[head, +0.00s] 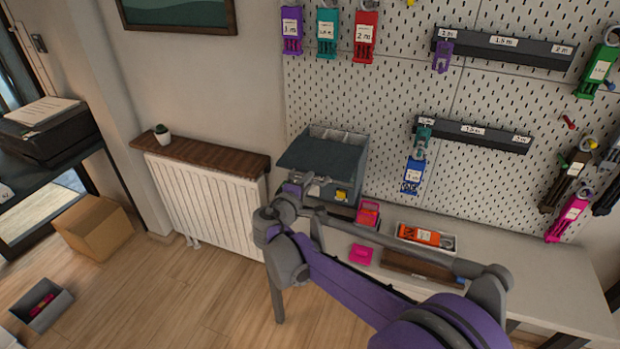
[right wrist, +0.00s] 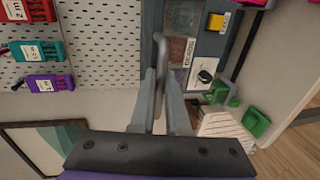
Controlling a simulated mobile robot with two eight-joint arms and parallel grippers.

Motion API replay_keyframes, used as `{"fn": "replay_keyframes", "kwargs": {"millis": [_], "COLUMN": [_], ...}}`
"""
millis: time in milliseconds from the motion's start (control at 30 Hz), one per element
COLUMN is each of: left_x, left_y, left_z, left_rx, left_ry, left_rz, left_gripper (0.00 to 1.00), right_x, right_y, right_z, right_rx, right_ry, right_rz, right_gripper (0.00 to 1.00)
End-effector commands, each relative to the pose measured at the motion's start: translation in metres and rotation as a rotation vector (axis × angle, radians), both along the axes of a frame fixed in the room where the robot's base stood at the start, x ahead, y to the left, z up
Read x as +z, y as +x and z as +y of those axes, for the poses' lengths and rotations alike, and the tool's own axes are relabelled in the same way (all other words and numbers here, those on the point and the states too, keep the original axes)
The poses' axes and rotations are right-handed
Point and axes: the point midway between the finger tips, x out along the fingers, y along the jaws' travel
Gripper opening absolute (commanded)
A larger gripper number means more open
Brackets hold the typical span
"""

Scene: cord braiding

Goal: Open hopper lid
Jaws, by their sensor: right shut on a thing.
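The hopper is a grey-blue box (head: 356,168) on the bench against the pegboard; it also shows in the right wrist view (right wrist: 208,48). Its dark lid panel (head: 318,153) juts toward the front left, with a grey framed top section behind it. How far the lid stands open I cannot tell. My right gripper (head: 306,186) is at the hopper's front, below the lid's front edge. In the right wrist view its fingers (right wrist: 161,98) are closed around a grey bar handle (right wrist: 160,50). My left gripper is not in view.
A yellow button (right wrist: 216,22) and a black knob (right wrist: 205,76) are on the hopper's front. A pink holder (head: 368,213) and a tray with an orange tool (head: 425,237) sit to its right. A radiator (head: 210,195) stands left. Tagged cord holders hang on the pegboard (head: 500,100).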

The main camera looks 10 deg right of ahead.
Motion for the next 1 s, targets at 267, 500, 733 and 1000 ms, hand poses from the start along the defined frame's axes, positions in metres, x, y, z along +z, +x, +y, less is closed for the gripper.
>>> {"fn": "replay_keyframes", "kwargs": {"millis": [267,500,733,1000], "left_x": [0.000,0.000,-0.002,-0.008], "left_y": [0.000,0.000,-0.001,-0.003], "left_z": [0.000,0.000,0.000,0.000], "left_rx": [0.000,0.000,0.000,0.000], "left_ry": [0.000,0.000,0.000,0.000], "left_rz": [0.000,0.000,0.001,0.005], "left_gripper": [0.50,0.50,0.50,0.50], "right_x": [0.000,0.000,0.003,0.015], "right_y": [0.001,0.001,-0.014,-0.059], "right_z": [0.000,0.000,0.010,0.041], "right_rx": [0.001,0.000,0.002,0.003], "right_ry": [0.000,0.000,0.000,-0.001], "right_rz": [0.000,0.000,0.000,0.001], "right_gripper": [0.43,0.43,0.43,0.43]}}
